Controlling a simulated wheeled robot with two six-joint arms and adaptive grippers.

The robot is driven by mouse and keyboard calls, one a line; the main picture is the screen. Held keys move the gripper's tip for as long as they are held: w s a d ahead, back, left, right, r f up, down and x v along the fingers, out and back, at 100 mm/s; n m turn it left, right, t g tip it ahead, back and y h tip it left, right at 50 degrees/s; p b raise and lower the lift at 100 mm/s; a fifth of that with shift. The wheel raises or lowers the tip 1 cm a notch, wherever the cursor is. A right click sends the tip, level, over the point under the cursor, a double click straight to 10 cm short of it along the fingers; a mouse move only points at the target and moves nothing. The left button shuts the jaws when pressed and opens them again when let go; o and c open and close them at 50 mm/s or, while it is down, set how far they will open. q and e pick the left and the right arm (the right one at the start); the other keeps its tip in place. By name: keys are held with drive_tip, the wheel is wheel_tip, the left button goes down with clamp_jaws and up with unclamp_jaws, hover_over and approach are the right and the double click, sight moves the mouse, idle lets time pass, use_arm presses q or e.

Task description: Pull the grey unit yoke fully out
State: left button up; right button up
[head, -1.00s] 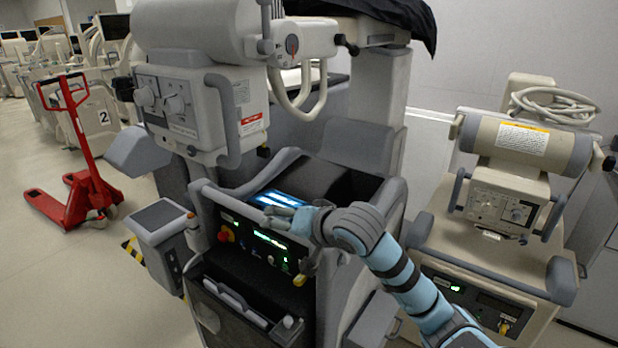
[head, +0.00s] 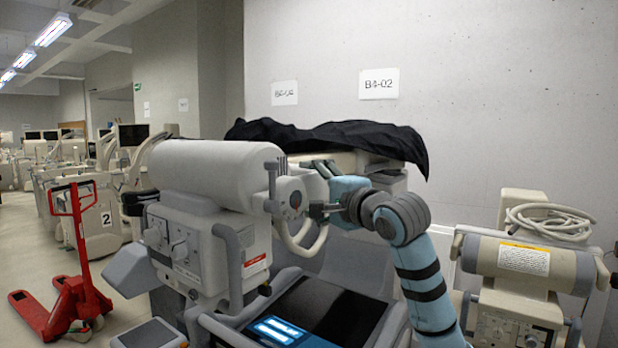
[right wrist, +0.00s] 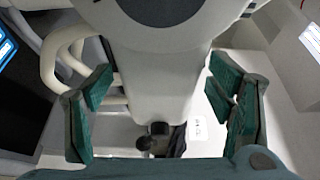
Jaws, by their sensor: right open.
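The grey unit (head: 205,215) stands in the centre of the head view, its cylindrical tube head (head: 210,170) pointing left. The yoke (head: 290,195), with a round dial and dark knobs, is at the right end of the tube head. My right gripper (head: 325,170) is at the yoke's right side, close to the grey arm behind it. In the right wrist view my right gripper (right wrist: 162,85) is open, with a pale grey arm part (right wrist: 160,70) between its spread fingers. A dark knob (right wrist: 158,138) shows below; contact cannot be told. My left gripper is not in view.
A beige unit (head: 520,275) with a coiled cable stands at the right. A red pallet jack (head: 75,280) is at the left with open floor around it. A wall (head: 520,100) is behind.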

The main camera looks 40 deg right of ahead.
drive_tip(key=shift+w+d, duration=0.1)
drive_tip(key=shift+w, duration=0.5)
drive_tip(key=shift+c, duration=0.2)
drive_tip(key=shift+w, duration=0.1)
drive_tip(key=c, duration=1.6)
drive_tip(key=shift+a+f, duration=0.35)
drive_tip(key=shift+a, duration=0.2)
drive_tip(key=shift+c, duration=0.2)
drive_tip(key=shift+s+a+r, duration=0.2)
drive_tip(key=shift+s+a, duration=0.15)
drive_tip(key=shift+a, duration=0.1)
drive_tip(key=o, duration=1.7)
drive_tip(key=shift+a+r, duration=0.1)
drive_tip(key=shift+w+d, duration=0.1)
drive_tip(key=shift+d, duration=0.1)
